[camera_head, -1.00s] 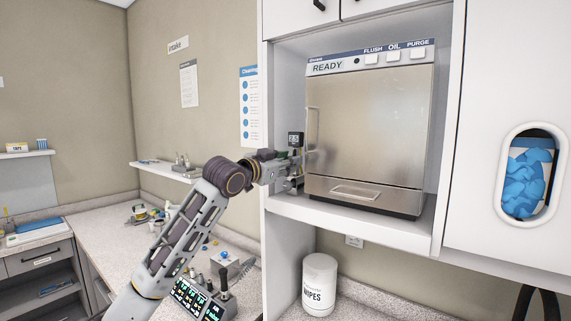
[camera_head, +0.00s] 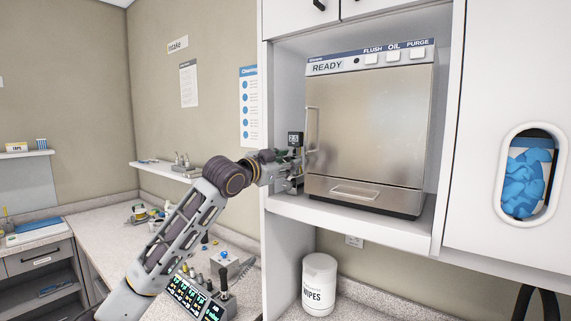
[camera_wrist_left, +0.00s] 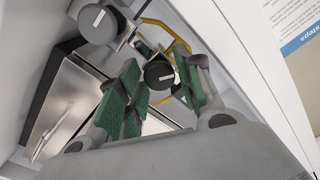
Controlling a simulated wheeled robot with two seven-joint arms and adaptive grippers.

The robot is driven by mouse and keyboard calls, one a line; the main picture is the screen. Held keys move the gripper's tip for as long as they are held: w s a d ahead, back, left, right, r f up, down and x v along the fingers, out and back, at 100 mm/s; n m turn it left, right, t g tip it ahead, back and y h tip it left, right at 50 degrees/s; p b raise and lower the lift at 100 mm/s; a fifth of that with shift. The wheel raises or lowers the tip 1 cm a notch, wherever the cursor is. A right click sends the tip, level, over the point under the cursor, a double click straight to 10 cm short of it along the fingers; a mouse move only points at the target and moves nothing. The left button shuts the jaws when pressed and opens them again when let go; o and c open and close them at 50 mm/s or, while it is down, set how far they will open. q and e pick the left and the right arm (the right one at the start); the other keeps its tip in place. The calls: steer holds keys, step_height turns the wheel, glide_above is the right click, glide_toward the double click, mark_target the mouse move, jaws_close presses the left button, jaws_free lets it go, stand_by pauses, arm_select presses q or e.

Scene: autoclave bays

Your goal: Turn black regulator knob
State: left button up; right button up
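In the left wrist view, a round black knob (camera_wrist_left: 159,75) with a white pointer mark sits between the green-padded fingers of my left gripper (camera_wrist_left: 160,82). A second dark knob (camera_wrist_left: 97,20) with a white mark is at the upper left of that view, clear of the fingers. The knob is hard to see there. My right gripper is not in view.
The steel-fronted autoclave (camera_head: 370,130) fills the bay, with its vertical handle (camera_head: 312,130) close to my gripper. The bay's white side wall (camera_head: 271,100) stands to the left. A yellow tube (camera_wrist_left: 158,25) runs behind the knob. A wipes tub (camera_head: 319,285) stands below.

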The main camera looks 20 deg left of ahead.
arm_select(q)
steer(key=shift+s, duration=0.1)
steer(key=v, duration=1.2)
stand_by(0.4)
stand_by(0.5)
